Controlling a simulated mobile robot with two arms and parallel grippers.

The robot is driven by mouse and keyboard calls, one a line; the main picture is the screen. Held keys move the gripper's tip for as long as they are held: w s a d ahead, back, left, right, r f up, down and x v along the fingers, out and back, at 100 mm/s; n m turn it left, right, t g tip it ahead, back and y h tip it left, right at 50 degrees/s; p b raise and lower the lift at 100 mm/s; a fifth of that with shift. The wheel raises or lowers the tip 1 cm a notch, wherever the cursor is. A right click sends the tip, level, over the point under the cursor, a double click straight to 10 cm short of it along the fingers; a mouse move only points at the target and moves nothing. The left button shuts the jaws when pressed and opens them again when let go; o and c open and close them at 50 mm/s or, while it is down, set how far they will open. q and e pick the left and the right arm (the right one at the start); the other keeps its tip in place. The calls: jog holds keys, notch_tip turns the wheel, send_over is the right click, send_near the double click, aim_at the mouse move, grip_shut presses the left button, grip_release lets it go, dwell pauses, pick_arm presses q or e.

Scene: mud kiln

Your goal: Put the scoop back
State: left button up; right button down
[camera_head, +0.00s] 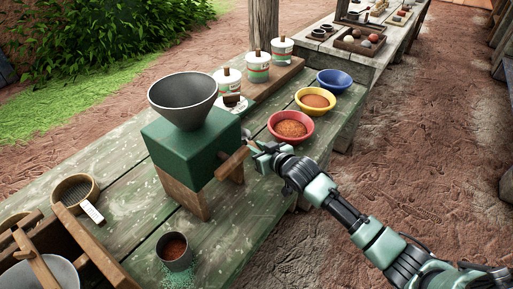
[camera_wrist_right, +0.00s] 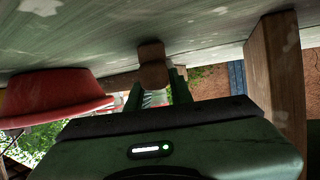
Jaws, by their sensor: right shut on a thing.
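The mill has a grey metal hopper (camera_head: 183,101), a green body (camera_head: 185,142) and a wooden base (camera_head: 178,187). A wooden handle (camera_head: 231,162) sticks out at the mill's right side. My right gripper (camera_head: 254,150) is at its far end, and in the right wrist view the fingers close around a brown wooden piece (camera_wrist_right: 152,74). I cannot tell whether this wood is part of the mill or of a scoop. A small dark brown piece (camera_head: 232,99) lies behind the hopper, partly hidden; I cannot make out a scoop clearly. My left gripper is out of view.
Red (camera_head: 291,128), yellow (camera_head: 315,103) and blue (camera_head: 334,82) bowls line the right edge of the green table (camera_head: 125,211). Several lidded tins (camera_head: 257,70) stand behind. A dark cup (camera_head: 174,250) of brown powder stands in front; a sieve (camera_head: 75,191) is at left.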

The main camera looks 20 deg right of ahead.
jog(key=c, duration=1.3)
grip_release()
jog(key=shift+o, duration=0.2)
jog(key=shift+r, duration=0.2)
jog(key=shift+s+d, duration=0.1)
jog(key=shift+s, duration=0.25)
jog(key=v, duration=1.1)
jog(key=shift+r, duration=0.2)
